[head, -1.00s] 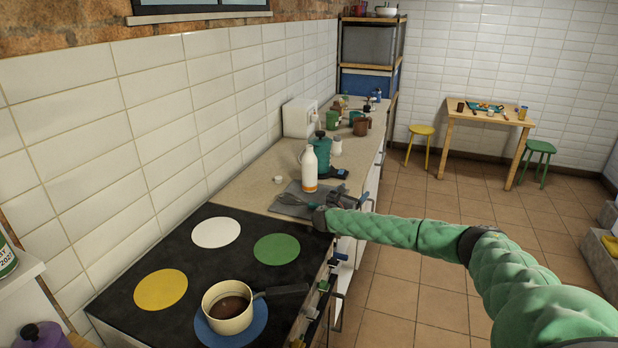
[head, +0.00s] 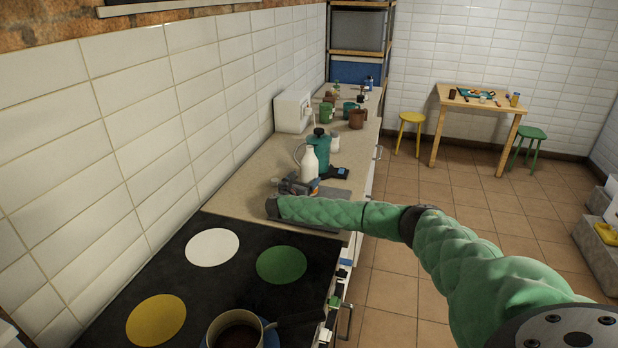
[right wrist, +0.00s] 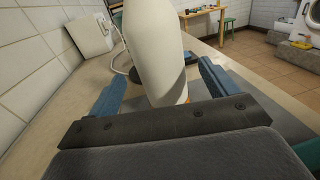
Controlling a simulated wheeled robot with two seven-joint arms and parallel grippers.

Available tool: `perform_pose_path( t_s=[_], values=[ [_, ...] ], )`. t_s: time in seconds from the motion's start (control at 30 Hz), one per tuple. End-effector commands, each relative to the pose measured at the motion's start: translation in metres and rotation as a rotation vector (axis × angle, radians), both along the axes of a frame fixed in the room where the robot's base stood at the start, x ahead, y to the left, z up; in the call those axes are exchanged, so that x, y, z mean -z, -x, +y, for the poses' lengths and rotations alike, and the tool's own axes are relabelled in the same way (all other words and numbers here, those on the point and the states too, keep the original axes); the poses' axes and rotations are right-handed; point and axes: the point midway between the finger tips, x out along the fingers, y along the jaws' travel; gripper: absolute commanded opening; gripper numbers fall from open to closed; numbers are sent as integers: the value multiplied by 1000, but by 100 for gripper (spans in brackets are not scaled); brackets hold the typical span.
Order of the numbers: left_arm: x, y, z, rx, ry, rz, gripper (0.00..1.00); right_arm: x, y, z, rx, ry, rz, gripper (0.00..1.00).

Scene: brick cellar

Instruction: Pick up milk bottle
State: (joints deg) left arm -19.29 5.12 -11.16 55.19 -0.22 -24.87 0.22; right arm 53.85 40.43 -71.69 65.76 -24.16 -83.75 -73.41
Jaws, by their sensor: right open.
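The white milk bottle (head: 309,166) stands upright on the counter, in front of a teal pot (head: 321,143). My right gripper (head: 302,186) is at the bottle's lower part, coming from the near side. In the right wrist view the bottle (right wrist: 155,50) rises between the two blue fingers of the right gripper (right wrist: 160,92), which are open with a gap visible on each side. The bottle's top is cut off there, and its base is partly hidden by the gripper. My left gripper is not in view.
The black stove top (head: 225,290) with coloured discs and a pan of brown liquid (head: 237,330) lies in front. Several mugs, such as a brown one (head: 357,119), and a white box (head: 293,111) stand farther back. The tiled wall (head: 150,120) bounds the left.

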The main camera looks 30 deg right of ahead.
Motion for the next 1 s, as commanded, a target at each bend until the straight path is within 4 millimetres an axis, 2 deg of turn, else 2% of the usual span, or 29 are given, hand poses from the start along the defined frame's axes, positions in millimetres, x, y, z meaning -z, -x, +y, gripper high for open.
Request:
perform_pose_path(
  t_s=[0.27, 0.63, 1.0],
  values=[
    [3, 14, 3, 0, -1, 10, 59, -1, -10, -17, 1, 1, -1, 85],
    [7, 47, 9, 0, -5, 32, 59, -1, -31, -54, 2, 1, 0, 85],
    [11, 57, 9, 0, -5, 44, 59, 0, -34, -60, 0, 1, 1, 83]
  ],
)
